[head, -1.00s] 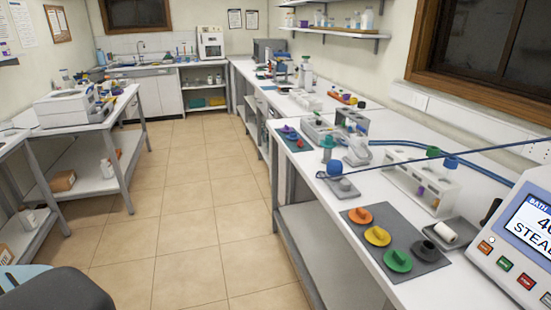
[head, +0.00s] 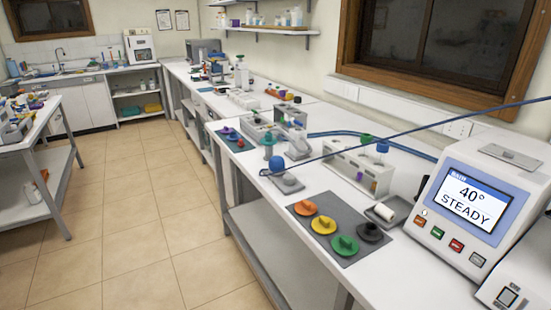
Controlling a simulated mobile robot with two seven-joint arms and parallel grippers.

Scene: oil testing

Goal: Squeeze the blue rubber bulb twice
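A round blue bulb (head: 277,163) sits by a small grey stand (head: 289,183) on the white bench. A thin dark-blue line (head: 440,127) runs from beside the bulb across the bench to the right edge of the picture. I cannot tell whether it joins the bulb. Neither of my grippers shows in the head view, and nothing is seen touching the bulb.
A grey mat (head: 330,251) holds orange, yellow, green and black knobbed discs. A white rack (head: 355,172) stands behind it. A bath controller (head: 475,207) reading "40° STEADY" stands at right. A white roll (head: 384,211) lies in a tray. Floor (head: 140,225) at left is clear.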

